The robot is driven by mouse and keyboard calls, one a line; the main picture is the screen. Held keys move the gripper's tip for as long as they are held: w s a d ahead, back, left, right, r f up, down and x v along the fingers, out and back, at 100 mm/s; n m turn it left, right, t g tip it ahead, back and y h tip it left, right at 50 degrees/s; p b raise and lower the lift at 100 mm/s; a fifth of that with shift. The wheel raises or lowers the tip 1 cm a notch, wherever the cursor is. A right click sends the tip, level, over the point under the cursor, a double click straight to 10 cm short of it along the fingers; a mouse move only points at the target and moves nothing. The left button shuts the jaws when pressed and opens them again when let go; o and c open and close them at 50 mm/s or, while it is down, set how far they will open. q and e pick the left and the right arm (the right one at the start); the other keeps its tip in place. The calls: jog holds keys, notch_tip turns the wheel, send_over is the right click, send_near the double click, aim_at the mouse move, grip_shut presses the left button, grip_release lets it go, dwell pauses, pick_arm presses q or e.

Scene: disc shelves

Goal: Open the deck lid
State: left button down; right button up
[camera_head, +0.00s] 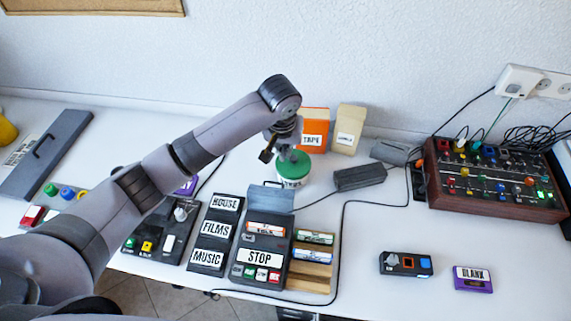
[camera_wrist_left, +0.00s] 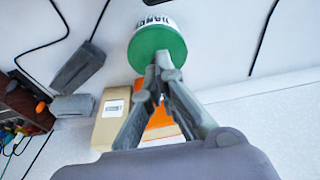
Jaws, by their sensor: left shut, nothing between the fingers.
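The dark grey deck (camera_head: 262,258) stands on the table below the middle of the head view, with a "STOP" label and a row of small coloured buttons at its front. Its blue-grey lid (camera_head: 271,196) is tilted up at the back edge, with a small handle on top. A white-labelled cassette (camera_head: 266,229) shows in the deck. My left gripper (camera_head: 279,155) is behind the lid, apart from it, above a green-topped round tin (camera_head: 293,164). In the left wrist view its fingertips (camera_wrist_left: 163,66) are together and empty, in front of the tin (camera_wrist_left: 156,44). My right gripper is not in view.
Cassette racks stand on both sides of the deck: a labelled one (camera_head: 211,241) left, a wooden one (camera_head: 309,277) right. An orange box (camera_head: 314,122) and beige box (camera_head: 348,131) stand behind. A black adapter (camera_head: 359,177) and cables lie right.

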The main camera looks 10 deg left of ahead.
pick_arm(q)
send_near(287, 170)
jog(key=x, duration=0.2)
jog(key=p+x, duration=0.1)
jog(key=x, duration=0.3)
jog(key=shift+f, duration=0.2)
jog(key=shift+s+r+p, duration=0.25)
jog(key=shift+s+p, duration=0.3)
jog(key=shift+s, duration=0.05)
jog(key=shift+s+r+p, duration=0.25)
jog(key=shift+s+p, duration=0.25)
jog(key=shift+s, duration=0.05)
jog(key=shift+s+r, duration=0.2)
jog(key=shift+s, duration=0.4)
jog(key=shift+f, duration=0.1)
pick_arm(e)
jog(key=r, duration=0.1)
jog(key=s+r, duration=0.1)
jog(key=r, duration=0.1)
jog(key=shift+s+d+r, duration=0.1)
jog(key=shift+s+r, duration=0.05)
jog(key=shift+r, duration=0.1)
